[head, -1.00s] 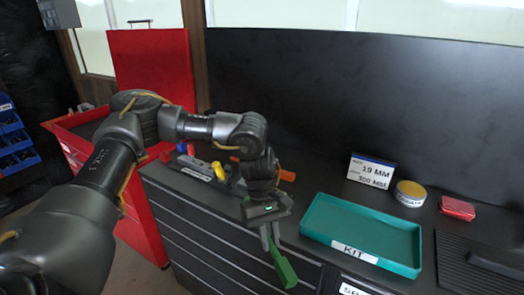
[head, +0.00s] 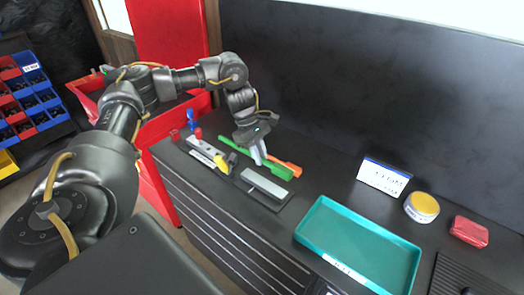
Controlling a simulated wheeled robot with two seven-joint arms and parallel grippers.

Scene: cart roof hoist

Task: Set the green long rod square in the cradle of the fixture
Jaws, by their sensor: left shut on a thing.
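The green long rod (head: 280,171) lies slantwise over the dark bench top, with a wide flat end at the right and a thin end at the left. My left gripper (head: 257,158) points down and is shut on the rod near its middle. The fixture (head: 268,188) is in front of the rod, a dark base with a grey block at its right end, a yellow part and dark upright pieces near its middle. The rod is behind the fixture in this view; I cannot tell whether it touches anything. My right gripper is not in view.
An orange piece (head: 291,167) lies just behind the rod. Blue and red upright parts (head: 191,120) stand left. A teal tray (head: 318,215), a sign (head: 383,177), a yellow-topped tin (head: 422,207) and a red box (head: 470,231) are at the right. A black wall rises behind.

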